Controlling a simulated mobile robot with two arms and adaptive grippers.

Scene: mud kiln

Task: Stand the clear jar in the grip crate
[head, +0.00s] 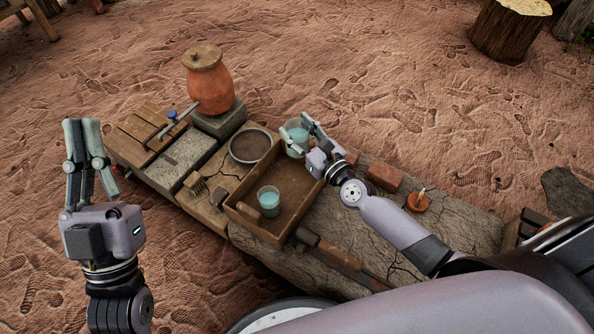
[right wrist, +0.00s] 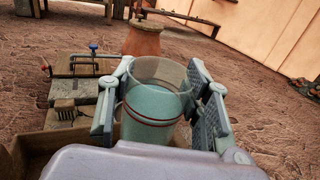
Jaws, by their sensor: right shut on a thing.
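A clear jar (right wrist: 153,100) with pale blue contents and a thin red band stands between the pads of my right gripper (right wrist: 160,105), which is shut on it. In the head view this jar (head: 295,131) and my right gripper (head: 297,140) are at the far end of the wooden grip crate (head: 246,222); how high the jar hangs is hard to tell. A second clear jar (head: 269,199) with blue contents stands inside the crate's near part. My left gripper (head: 83,135) is empty at the left, away from the crate; its finger gap is unclear.
Left of the crate are a round dark bowl (head: 250,146), a grey block and wooden slats. An orange lidded pot (head: 209,82) stands behind. Bricks (head: 384,176) and a small orange item (head: 418,201) lie to the right. A long-handled tool (head: 335,256) lies in front.

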